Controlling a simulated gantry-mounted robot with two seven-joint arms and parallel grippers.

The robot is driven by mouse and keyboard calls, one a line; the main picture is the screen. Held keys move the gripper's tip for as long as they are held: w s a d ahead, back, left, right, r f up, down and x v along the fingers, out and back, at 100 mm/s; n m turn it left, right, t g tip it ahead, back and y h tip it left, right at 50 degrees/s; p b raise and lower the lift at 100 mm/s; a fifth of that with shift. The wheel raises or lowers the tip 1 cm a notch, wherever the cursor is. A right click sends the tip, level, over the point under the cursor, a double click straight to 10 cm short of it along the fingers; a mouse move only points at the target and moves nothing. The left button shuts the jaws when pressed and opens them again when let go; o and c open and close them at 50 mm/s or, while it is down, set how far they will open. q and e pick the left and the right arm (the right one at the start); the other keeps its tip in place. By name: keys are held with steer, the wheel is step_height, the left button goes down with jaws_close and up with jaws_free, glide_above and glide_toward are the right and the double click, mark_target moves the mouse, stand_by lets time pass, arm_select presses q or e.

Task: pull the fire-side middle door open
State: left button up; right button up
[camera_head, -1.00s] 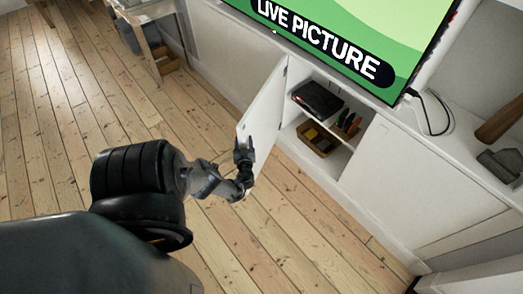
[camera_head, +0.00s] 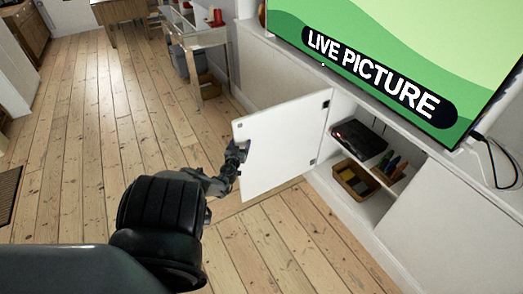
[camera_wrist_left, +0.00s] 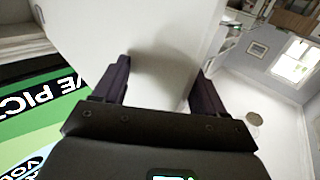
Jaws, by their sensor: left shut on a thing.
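The white cabinet door (camera_head: 285,137) stands swung wide out from the low white cabinet under the screen, hinged on its right side in the head view. My left gripper (camera_head: 237,152) is at the door's free edge and shut on it. In the left wrist view the door panel (camera_wrist_left: 135,35) runs between the two dark fingers of the gripper (camera_wrist_left: 158,85). The exact contact of the fingertips is hard to see. My right gripper is in neither view.
The open compartment holds a black box (camera_head: 360,138) and a basket (camera_head: 355,181) with small items. A large screen (camera_head: 400,50) reading "LIVE PICTURE" stands on the cabinet. A small table (camera_head: 200,40) is at the back. Floorboards (camera_head: 110,120) left of the door are clear.

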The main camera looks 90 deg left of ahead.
arm_select(q)
steer(key=shift+w+f, duration=0.1)
steer(key=shift+w, duration=0.2)
steer(key=o, duration=0.8)
steer(key=shift+w, duration=0.15)
steer(key=shift+c, duration=0.8)
steer(key=shift+d+r+p, duration=0.25)
steer(key=shift+d+p, duration=0.3)
steer(key=shift+c, duration=0.3)
steer(key=p+v, duration=0.2)
steer(key=v, duration=0.1)
steer(key=shift+d+r, duration=0.1)
steer(key=shift+d, duration=0.25)
steer(key=shift+c, duration=0.3)
steer(key=s+p+v, duration=0.1)
steer(key=p+v, duration=0.1)
steer(key=v, duration=0.4)
steer(key=shift+f, duration=0.25)
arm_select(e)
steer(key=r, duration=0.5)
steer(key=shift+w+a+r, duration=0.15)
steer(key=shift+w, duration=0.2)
arm_select(q)
steer(key=shift+s, duration=0.15)
